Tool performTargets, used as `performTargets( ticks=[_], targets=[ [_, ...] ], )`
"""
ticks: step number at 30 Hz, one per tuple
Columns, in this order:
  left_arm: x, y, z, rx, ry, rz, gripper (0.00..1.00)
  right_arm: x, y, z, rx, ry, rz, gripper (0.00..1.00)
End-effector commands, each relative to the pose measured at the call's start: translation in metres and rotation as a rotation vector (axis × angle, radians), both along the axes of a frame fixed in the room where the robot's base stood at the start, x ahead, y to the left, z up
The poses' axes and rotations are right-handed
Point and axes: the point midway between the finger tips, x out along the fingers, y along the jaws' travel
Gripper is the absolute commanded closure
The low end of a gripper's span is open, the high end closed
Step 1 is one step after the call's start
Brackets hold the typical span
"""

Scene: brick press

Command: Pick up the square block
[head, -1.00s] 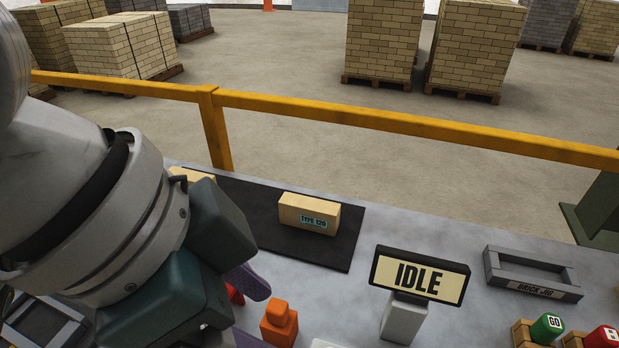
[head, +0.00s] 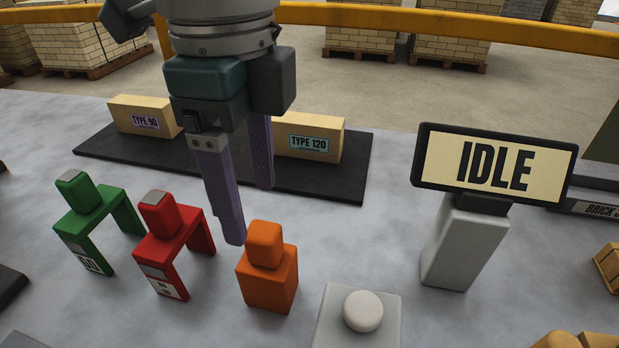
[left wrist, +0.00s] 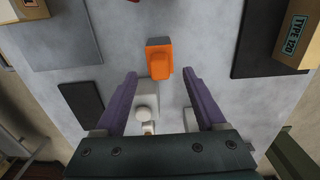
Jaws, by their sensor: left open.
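The orange block (head: 268,277), square with a smaller knob on top, stands upright on the grey table in the head view. It also shows in the left wrist view (left wrist: 159,60), beyond and between my fingertips. My left gripper (head: 250,215) is open and empty, with its purple fingers pointing down, above and just behind the orange block. In the left wrist view the gripper (left wrist: 158,80) has its two fingers spread apart. I see no contact with the block. My right gripper is not in view.
Left of the block stand a red bridge-shaped piece (head: 172,240) and a green one (head: 95,220). Behind, a black mat (head: 210,165) holds the TYPE 90 brick (head: 143,117) and TYPE 120 brick (head: 308,136). The IDLE sign (head: 494,165) and a white button box (head: 335,318) stand right.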

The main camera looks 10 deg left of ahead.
Motion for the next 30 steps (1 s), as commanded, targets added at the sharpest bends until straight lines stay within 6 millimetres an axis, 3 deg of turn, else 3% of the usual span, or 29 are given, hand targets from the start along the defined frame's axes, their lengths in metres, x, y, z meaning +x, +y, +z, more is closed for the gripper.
performTargets(
  ticks=[12, 21, 30],
  targets=[
    [-0.002, -0.007, -0.053, 0.0, 0.0, -0.001, 0.28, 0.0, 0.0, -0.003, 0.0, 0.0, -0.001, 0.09],
    [-0.002, -0.007, -0.059, -0.001, -0.002, -0.002, 0.28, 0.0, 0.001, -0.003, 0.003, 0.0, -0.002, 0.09],
    [-0.002, -0.007, -0.059, -0.001, -0.002, -0.002, 0.6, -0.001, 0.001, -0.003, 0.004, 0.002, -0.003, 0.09]
  ],
)
